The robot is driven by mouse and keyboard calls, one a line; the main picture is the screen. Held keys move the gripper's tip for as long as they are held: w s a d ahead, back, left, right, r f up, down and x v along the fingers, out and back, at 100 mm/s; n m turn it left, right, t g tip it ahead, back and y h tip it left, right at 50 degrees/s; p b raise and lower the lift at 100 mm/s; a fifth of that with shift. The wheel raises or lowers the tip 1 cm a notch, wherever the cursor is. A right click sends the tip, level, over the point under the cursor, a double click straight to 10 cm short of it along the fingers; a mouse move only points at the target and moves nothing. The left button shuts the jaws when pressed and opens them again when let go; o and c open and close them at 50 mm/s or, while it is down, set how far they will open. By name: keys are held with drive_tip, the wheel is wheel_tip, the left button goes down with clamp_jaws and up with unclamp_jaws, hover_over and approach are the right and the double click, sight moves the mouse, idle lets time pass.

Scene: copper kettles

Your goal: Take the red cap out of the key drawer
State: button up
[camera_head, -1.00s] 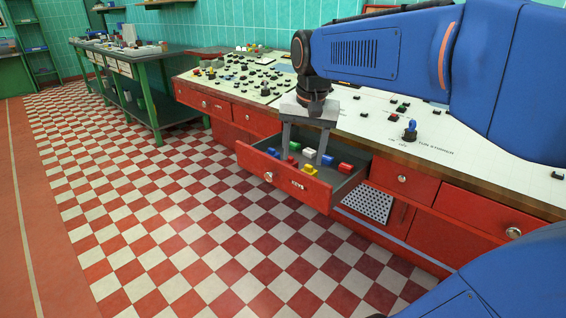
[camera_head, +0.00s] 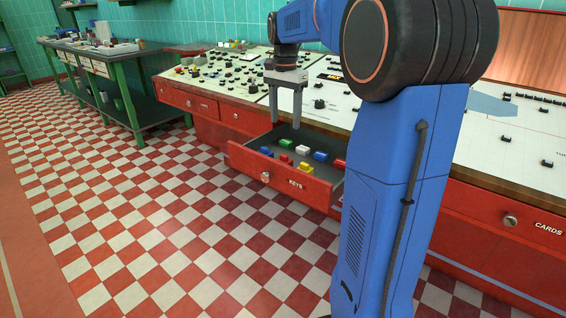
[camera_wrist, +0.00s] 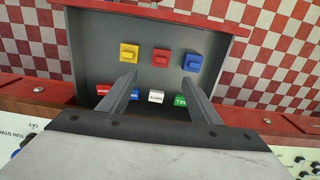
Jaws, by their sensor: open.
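The red drawer labelled KEYS (camera_head: 297,186) is pulled out, with several coloured caps on its grey floor. A red cap (camera_head: 286,158) sits between a blue and a yellow cap near the drawer front; it also shows in the wrist view (camera_wrist: 161,56). My gripper (camera_head: 286,123) is open and empty over the drawer, fingers pointing down. In the wrist view my fingertips (camera_wrist: 159,74) flank the front red cap's column.
Yellow (camera_head: 306,168), blue (camera_head: 266,152), white (camera_head: 303,150) and green (camera_head: 285,143) caps stand close by in the drawer. The control desk top (camera_head: 328,111) lies behind, bearing small knobs. A green side table (camera_head: 123,98) stands at left. The checkered floor in front is clear.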

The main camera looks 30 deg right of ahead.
sight(284, 155)
wheel_tip(284, 155, down, 15)
drive_tip(key=shift+a+r, duration=0.1)
drive_tip(key=shift+r, duration=0.05)
idle(0.5)
drive_tip(key=c, duration=1.1)
